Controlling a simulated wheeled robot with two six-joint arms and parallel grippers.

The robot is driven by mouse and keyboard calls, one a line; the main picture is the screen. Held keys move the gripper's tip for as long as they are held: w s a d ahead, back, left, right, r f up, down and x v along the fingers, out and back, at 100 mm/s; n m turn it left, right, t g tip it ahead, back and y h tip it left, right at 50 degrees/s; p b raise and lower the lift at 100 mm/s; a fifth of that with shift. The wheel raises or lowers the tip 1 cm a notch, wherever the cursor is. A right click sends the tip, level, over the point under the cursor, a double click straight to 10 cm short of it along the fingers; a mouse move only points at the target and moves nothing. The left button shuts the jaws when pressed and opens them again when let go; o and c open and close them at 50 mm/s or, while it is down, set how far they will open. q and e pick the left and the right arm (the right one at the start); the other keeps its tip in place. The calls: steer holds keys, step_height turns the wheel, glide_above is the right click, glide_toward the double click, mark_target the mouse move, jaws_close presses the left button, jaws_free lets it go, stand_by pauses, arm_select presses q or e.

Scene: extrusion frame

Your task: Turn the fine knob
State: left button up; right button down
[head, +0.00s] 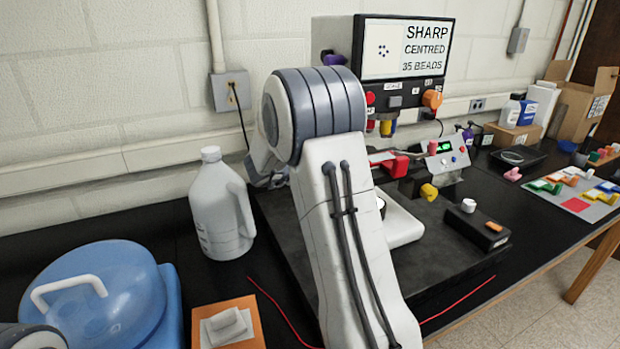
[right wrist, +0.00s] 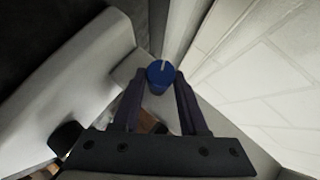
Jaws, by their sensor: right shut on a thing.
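A round blue knob (right wrist: 160,73) with a white pointer line shows in the right wrist view; I take it for the fine knob. The fingers of my right gripper (right wrist: 161,82) are closed on it, one on each side. The white line points roughly towards the top of that view. In the head view, my large white arm hides this knob and my right gripper. A screen (head: 406,48) there reads "SHARP CENTRED 35 BEADS" beside a cluster of dark dots. My left gripper is not in view.
A white jug (head: 221,208) and a blue-lidded container (head: 92,297) stand at the left. An orange pad (head: 230,335) lies in front. A red wire crosses the bench.

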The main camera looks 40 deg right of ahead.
steer(key=shift+f, duration=0.1)
stand_by(0.4)
steer(key=shift+c, duration=2.2)
jaws_free()
steer(key=v, duration=1)
steer(key=shift+s+a+b, duration=0.2)
steer(key=shift+a+b, duration=0.1)
steer(key=shift+b, duration=0.1)
